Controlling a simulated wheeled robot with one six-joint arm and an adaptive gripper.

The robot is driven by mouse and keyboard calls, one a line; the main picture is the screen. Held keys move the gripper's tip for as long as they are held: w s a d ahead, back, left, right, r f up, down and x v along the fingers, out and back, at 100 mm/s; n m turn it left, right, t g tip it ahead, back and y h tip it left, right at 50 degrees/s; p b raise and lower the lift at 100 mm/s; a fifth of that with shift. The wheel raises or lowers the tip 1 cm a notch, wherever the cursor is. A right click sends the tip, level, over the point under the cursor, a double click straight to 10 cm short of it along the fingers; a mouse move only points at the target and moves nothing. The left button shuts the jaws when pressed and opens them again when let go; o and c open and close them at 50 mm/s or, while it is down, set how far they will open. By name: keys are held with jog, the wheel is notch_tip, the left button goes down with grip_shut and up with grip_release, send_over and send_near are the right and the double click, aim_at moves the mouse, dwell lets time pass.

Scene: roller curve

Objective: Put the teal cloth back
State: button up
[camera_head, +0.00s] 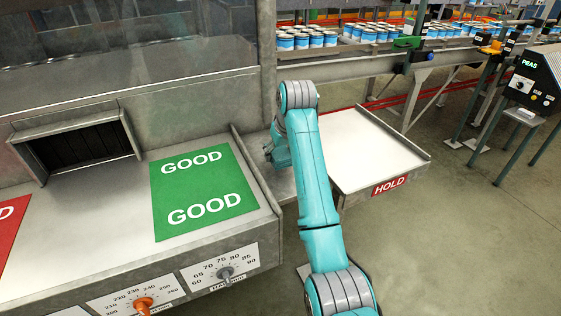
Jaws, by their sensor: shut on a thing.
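The teal cloth cannot be made out in this view. My teal arm reaches up from the bottom edge, bends at its elbow and comes down beside the narrow metal ledge right of the green GOOD mat (203,190). My gripper and its fingers cannot be made out, so what they hold is hidden. The green mat lies flat and bare on the metal counter (120,235). The HOLD tray (378,150) is white, with a red label on its front, and its visible surface is empty.
A dark opening (82,148) is in the machine wall at left. A red mat (8,225) shows at the left edge. Dials (226,272) line the counter front. Several cans (315,40) stand on the conveyor behind. A PEAS control box (530,85) stands at right.

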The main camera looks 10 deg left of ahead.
jog(key=shift+f, duration=1.85)
jog(key=shift+f, duration=0.1)
jog(key=o, duration=1.1)
